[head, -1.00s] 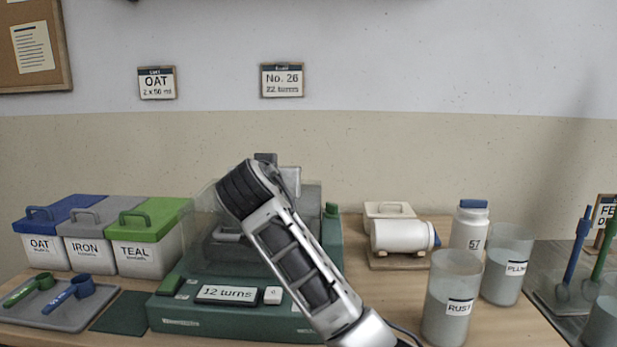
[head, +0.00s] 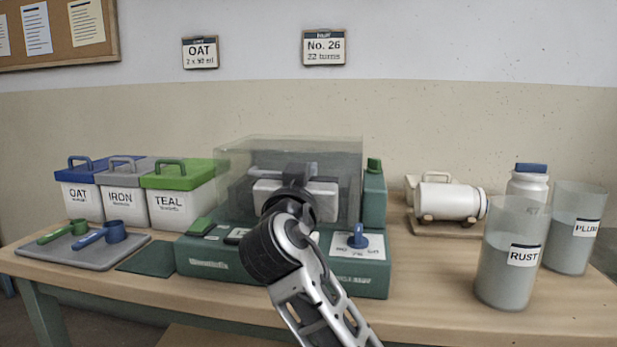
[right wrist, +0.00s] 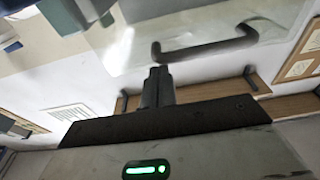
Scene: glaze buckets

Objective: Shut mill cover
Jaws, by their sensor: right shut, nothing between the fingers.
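The green mill (head: 225,258) stands on the bench in the head view. Its clear cover (head: 235,150) shows as a see-through box over the mill's top. I cannot tell whether its lower edge meets the base. My right gripper (head: 298,169) is shut and empty in front of the cover, near its upper part. In the right wrist view the closed fingers (right wrist: 157,82) point at the cover's dark bar handle (right wrist: 208,46), just short of it or touching; I cannot tell which. My right arm hides part of the mill's front. My left gripper is not in view.
Lidded bins (head: 170,207) and a grey scoop tray (head: 75,255) stand left of the mill. To the right are a white jar on a cradle (head: 450,202), the RUST bucket (head: 508,275) and the PLUM bucket (head: 572,250). A green mat (head: 150,260) lies beside the mill.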

